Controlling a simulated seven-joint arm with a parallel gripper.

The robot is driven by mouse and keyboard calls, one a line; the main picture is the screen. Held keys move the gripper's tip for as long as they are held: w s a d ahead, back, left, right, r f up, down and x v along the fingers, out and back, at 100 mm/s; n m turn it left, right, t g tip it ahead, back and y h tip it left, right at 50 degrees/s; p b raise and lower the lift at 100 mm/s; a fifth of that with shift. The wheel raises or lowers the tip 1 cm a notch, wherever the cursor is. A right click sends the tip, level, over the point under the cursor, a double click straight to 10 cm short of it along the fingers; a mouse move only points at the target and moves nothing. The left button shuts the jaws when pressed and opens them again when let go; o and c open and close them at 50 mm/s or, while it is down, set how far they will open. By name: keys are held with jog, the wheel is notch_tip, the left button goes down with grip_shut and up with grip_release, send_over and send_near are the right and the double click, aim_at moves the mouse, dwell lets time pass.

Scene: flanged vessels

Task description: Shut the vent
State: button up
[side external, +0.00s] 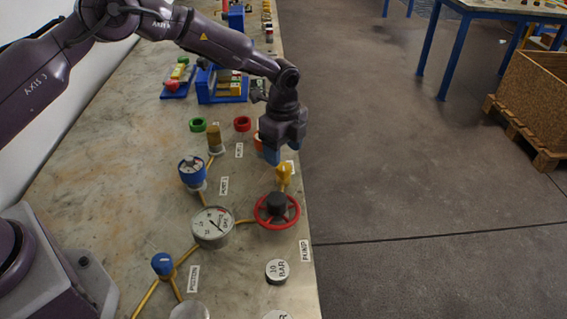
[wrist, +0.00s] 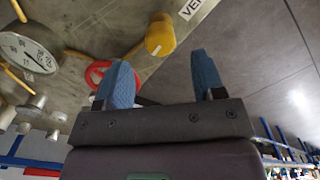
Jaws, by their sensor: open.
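The vent is a small yellow valve knob (side external: 284,172) beside a white label, near the right edge of the bench. In the wrist view the yellow knob (wrist: 160,36) stands beyond my fingertips, next to a label (wrist: 190,8) whose visible letters begin "VE". My gripper (side external: 271,156) points down just behind and left of the knob in the side view, apart from it. Its two blue fingers (wrist: 160,68) are spread with nothing between them. Whether the vent is open or shut cannot be told.
A red handwheel (side external: 277,224) with a dark hub stands in front of the knob. A round gauge (side external: 212,227), a blue-topped fitting (side external: 192,172) and yellow pipes lie left. Red (side external: 242,124) and green (side external: 198,125) rings lie behind.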

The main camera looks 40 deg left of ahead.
aim_at(284, 166)
jog(key=shift+f, duration=2.35)
jog(key=c, duration=0.9)
